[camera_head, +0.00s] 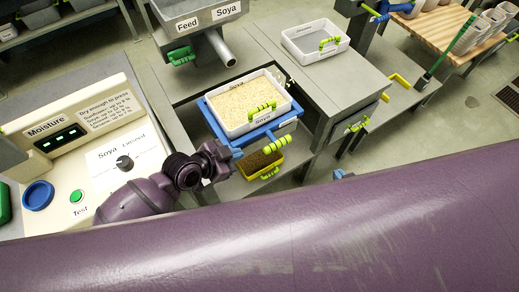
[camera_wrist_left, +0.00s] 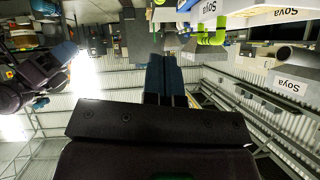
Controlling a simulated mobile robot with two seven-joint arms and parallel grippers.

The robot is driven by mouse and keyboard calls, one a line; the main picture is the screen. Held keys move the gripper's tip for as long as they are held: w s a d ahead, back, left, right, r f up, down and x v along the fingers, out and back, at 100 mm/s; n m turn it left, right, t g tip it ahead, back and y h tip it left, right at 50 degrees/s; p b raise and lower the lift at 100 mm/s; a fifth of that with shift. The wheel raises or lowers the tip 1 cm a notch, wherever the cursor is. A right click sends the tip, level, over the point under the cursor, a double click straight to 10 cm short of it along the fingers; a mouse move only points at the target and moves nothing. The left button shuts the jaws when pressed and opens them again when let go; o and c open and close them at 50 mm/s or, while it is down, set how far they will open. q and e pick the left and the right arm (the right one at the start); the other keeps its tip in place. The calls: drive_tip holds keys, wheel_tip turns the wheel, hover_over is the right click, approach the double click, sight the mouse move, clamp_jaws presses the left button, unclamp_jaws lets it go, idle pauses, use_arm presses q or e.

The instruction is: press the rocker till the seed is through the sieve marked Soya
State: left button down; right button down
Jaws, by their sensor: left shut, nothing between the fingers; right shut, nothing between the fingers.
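The sieve (camera_head: 212,118) is a blue frame marked Soya on its front edge. A white tray (camera_head: 232,131) of pale seed, also marked Soya, sits in it. A yellow-green bar (camera_head: 277,143) at the sieve's front looks like the rocker; a yellow-green handle also shows in the left wrist view (camera_wrist_left: 212,36). A yellow tray (camera_head: 246,176) with dark grains is below. My left gripper (camera_head: 237,153) is shut and empty, left of the bar and apart from it. Its blue fingers fill the wrist view's middle. Only the blue tip of my right gripper (camera_head: 342,174) shows; the rest is hidden.
The moisture panel (camera_head: 75,140) with its knob stands at left. The Feed Soya hopper (camera_head: 196,50) with its spout is behind the sieve. An empty white tray (camera_head: 316,45) sits on the grey bench (camera_head: 345,75) at right. My purple body covers the lower picture.

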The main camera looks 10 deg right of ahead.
use_arm(q)
hover_over(267, 149)
drive_tip(key=s+a, duration=0.3)
wheel_tip(267, 149, down, 5)
drive_tip(key=f+b, duration=0.1)
drive_tip(key=w+f, duration=0.1)
drive_tip(key=f, duration=0.1)
drive_tip(key=shift+w+d+f+b, duration=0.1)
drive_tip(key=shift+f+b, duration=0.1)
drive_tip(key=shift+b, duration=0.2)
drive_tip(key=shift+w+d+f, duration=0.1)
drive_tip(key=shift+w+f, duration=0.05)
drive_tip(key=shift+f, duration=0.3)
use_arm(e)
drive_tip(key=shift+s+f, duration=0.15)
drive_tip(key=shift+f, duration=1.1)
